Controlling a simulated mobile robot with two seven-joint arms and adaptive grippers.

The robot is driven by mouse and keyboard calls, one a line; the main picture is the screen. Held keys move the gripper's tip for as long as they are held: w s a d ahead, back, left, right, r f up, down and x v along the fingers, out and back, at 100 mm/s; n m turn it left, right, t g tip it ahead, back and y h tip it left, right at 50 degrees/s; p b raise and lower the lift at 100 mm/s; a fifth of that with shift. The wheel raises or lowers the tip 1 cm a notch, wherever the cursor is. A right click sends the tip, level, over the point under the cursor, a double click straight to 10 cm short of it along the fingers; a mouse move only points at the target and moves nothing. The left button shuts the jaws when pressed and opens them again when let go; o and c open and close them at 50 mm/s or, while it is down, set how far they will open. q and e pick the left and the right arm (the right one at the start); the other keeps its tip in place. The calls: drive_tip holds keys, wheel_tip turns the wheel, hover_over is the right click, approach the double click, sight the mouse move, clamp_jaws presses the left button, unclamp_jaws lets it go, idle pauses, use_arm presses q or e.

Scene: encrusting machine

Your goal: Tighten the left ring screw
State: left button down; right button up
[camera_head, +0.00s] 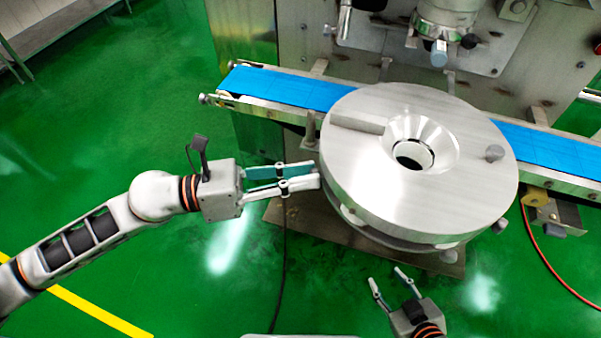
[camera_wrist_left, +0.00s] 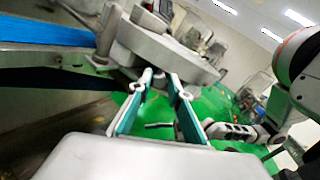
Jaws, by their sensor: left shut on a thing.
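A large round steel ring disc (camera_head: 455,205) with a funnel hole (camera_head: 412,153) fills the middle of the head view. My left gripper (camera_head: 316,173) reaches the disc's left edge from the left. In the left wrist view, my left fingertips (camera_wrist_left: 160,76) are at the underside of the disc (camera_wrist_left: 165,45), with a small gap showing between the fingers. My right gripper (camera_head: 384,275) is open and empty, in front of the disc at the lower right.
A blue conveyor belt (camera_head: 290,88) runs behind the disc, with its other part (camera_head: 555,152) at the right. A knob (camera_head: 494,153) stands on the disc's right side. The machine body (camera_head: 300,45) stands behind. Green floor (camera_head: 110,110) is free at left.

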idle(0.5)
use_arm(q)
drive_tip(key=c, duration=1.9)
unclamp_jaws()
drive_tip(key=shift+a, duration=0.1)
drive_tip(key=v, duration=1.2)
